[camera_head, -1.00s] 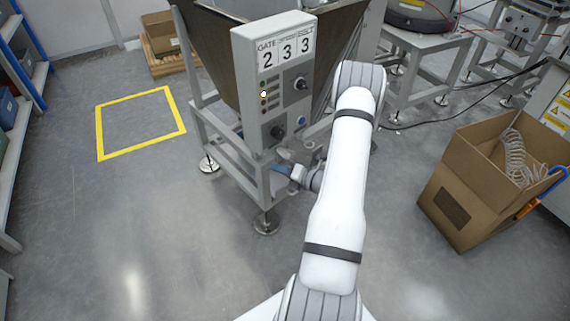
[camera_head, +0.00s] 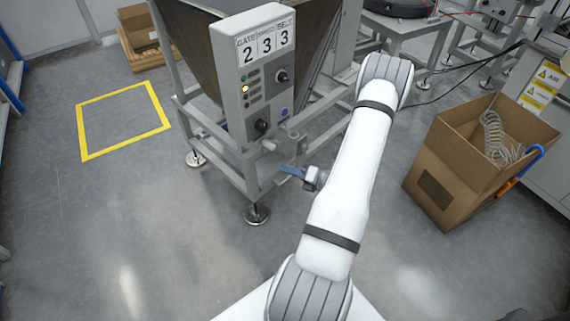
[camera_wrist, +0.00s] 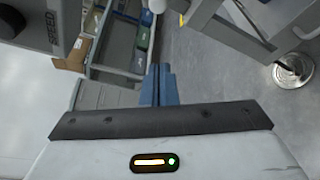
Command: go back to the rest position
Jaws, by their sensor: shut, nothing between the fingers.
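My gripper (camera_head: 292,171) has blue fingers and shows small beside the front of the hopper stand (camera_head: 247,172), below its control panel (camera_head: 262,75). In the wrist view the blue fingers (camera_wrist: 160,72) lie together, with nothing between them. My white arm stretches from the bottom of the head view up toward the stand, then folds back to the gripper. Part of the wrist is hidden behind the arm. I cannot tell the exact gap between the fingers and the stand.
An open cardboard box (camera_head: 440,186) with a coiled hose (camera_head: 497,140) stands at right. A yellow floor square (camera_head: 82,130) lies empty at left. Another cardboard box (camera_head: 140,28) sits at the back. The floor at front left is clear. A stand foot (camera_wrist: 293,70) shows in the wrist view.

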